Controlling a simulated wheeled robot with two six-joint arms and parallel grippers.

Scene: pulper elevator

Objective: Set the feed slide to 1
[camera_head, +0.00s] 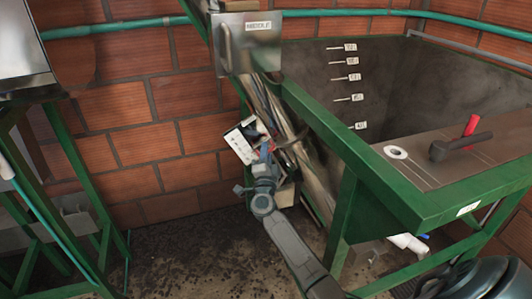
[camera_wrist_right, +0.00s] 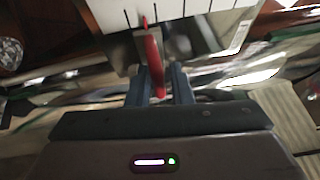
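The feed slide's white scale plate (camera_head: 240,143) hangs tilted beside the chute below the metal box. In the right wrist view, the scale (camera_wrist_right: 180,12) shows black tick marks and a small red pointer (camera_wrist_right: 144,22) among them. Its numbers cannot be read. A red handle (camera_wrist_right: 154,66) stands below the pointer on a grey block. My right gripper (camera_head: 264,152) is at the slide, and in the wrist view its two fingers (camera_wrist_right: 160,84) are close together, on either side of the red handle. The fingers look shut on it. My left gripper is not in view.
A metal box labelled MIDDLE (camera_head: 250,42) sits above the slide. A green-framed tank (camera_head: 360,150) with a red-handled lever (camera_head: 471,126) stands at the right. A green stand (camera_head: 75,160) is at the left. A brick wall (camera_head: 165,110) lies behind, with dark floor between.

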